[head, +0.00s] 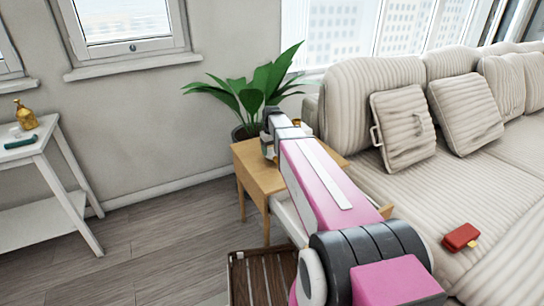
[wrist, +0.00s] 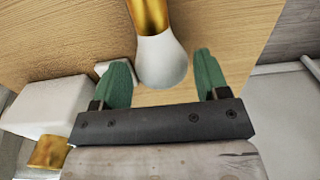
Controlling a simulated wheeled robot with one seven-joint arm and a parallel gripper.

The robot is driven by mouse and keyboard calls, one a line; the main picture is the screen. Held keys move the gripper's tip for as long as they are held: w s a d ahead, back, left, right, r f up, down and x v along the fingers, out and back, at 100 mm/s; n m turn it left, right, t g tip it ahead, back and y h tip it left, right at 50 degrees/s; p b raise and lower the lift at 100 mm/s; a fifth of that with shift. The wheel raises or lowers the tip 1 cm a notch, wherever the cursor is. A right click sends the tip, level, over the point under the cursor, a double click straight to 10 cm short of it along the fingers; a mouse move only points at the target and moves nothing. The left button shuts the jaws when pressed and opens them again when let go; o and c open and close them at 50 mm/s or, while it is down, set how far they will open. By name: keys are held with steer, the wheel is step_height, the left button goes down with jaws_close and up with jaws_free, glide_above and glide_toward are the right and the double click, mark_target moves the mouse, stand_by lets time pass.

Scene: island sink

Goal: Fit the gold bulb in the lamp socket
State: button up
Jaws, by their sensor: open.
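A bulb with a white globe and a gold base (wrist: 160,55) shows at the top middle of the wrist view, over the wooden side table (wrist: 75,30). My gripper (wrist: 165,75) has two green fingers spread apart, one on each side of the white globe. I cannot tell whether either finger touches it. In the head view my arm reaches over the wooden side table (head: 248,165), and its end mostly hides what stands there. A white block-like thing with a gold part (wrist: 48,152) lies at the lower left of the wrist view. I cannot make out a lamp socket for certain.
A potted plant (head: 255,85) stands behind the side table. A striped sofa (head: 440,190) with cushions fills the right, with a red item (head: 461,237) on its seat. A white table (head: 25,155) with a gold bottle (head: 25,116) stands at left.

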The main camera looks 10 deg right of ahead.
steer(key=shift+f, duration=1.45)
steer(key=c, duration=0.6)
steer(key=shift+c, duration=0.2)
steer(key=shift+r, duration=0.1)
